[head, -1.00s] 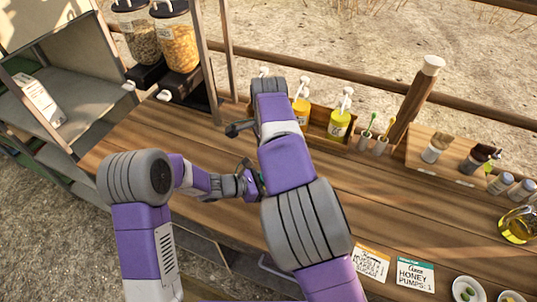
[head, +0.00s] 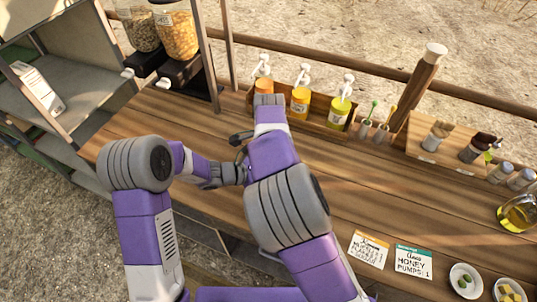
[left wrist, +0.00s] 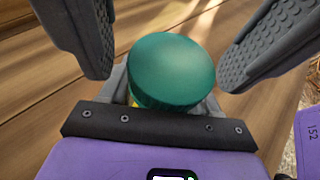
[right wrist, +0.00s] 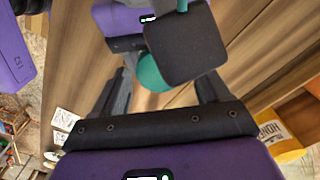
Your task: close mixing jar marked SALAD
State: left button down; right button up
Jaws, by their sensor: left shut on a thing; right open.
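A round green lid (left wrist: 172,68) fills the middle of the left wrist view, with a sliver of yellow below its rim. The jar under it is mostly hidden, and no SALAD marking is readable. My left gripper (left wrist: 163,95) is shut on the jar, its grey fingers on either side under the lid. My right gripper's open fingers show at the top left and top right of that view, spread either side of the lid and apart from it. In the right wrist view, the right gripper (right wrist: 162,85) is open; the lid is partly hidden by a dark block.
A rack with orange, amber and yellow pump bottles (head: 339,108) stands at the back of the wooden counter. Order cards (head: 412,262) and small bowls (head: 466,280) lie at the front right. Grain dispensers (head: 176,32) stand at the back left. Mid-right counter is clear.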

jog(key=shift+c, duration=0.2)
jog(key=c, duration=1)
jog(key=m, duration=0.3)
jog(key=shift+m, duration=0.3)
jog(key=shift+c, duration=0.2)
jog(key=o, duration=1.2)
jog(key=shift+c, duration=0.2)
jog(key=shift+r, duration=2.25)
